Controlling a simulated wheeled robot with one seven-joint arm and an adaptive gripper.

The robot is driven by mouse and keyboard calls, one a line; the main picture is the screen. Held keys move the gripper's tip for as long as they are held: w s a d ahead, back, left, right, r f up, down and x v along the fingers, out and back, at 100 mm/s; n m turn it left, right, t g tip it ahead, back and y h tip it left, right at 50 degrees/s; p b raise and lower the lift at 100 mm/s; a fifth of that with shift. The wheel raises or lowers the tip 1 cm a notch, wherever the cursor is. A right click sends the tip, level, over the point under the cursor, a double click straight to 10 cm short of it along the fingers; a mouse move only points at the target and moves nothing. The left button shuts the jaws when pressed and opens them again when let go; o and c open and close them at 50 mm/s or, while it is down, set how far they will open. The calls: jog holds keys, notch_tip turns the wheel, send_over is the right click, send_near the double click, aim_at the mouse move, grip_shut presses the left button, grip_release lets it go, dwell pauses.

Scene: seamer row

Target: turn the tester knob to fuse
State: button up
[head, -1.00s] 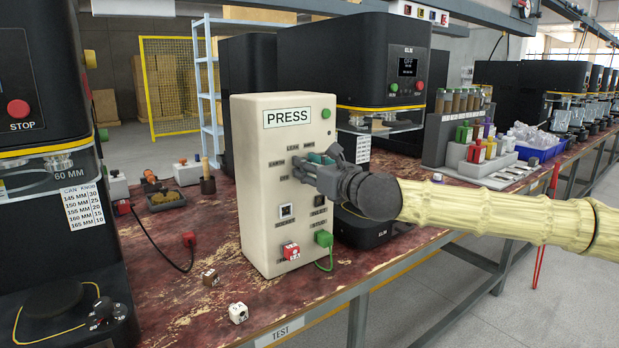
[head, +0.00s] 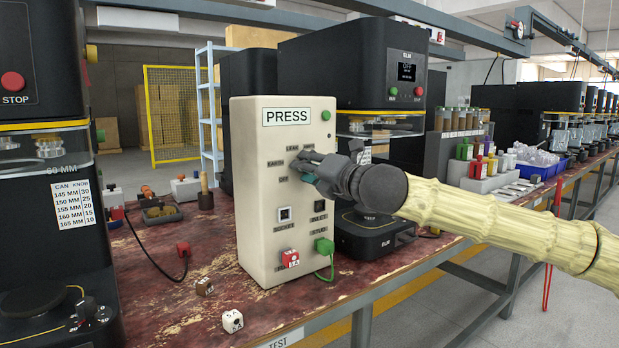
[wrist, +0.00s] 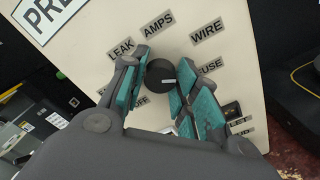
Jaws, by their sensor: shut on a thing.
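The tester is a cream box marked PRESS (head: 285,190), upright on the bench. Its dark round knob (wrist: 159,75) shows in the wrist view between the teal finger pads. A short white mark on the knob's face lies toward the right-hand finger, on the side of the FUSE label (wrist: 209,68); whether it lines up exactly I cannot tell. LEAK, AMPS and WIRE labels ring the knob; those at lower left are partly hidden by a finger. My gripper (wrist: 158,88) is shut on the knob. In the head view my gripper (head: 308,165) covers the knob.
Below the knob are sockets, a red plug (head: 290,258) and a green plug (head: 324,246) with a cable. Black seamer machines (head: 352,75) stand behind.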

jog(key=shift+w+d+f+m+b, duration=0.15)
jog(key=shift+m+b, duration=0.2)
jog(key=shift+m, duration=0.25)
jog(key=o, duration=1)
jog(key=shift+s, duration=0.2)
jog(key=v, duration=1.1)
jog(key=shift+s+d, duration=0.2)
jog(key=shift+s, duration=0.1)
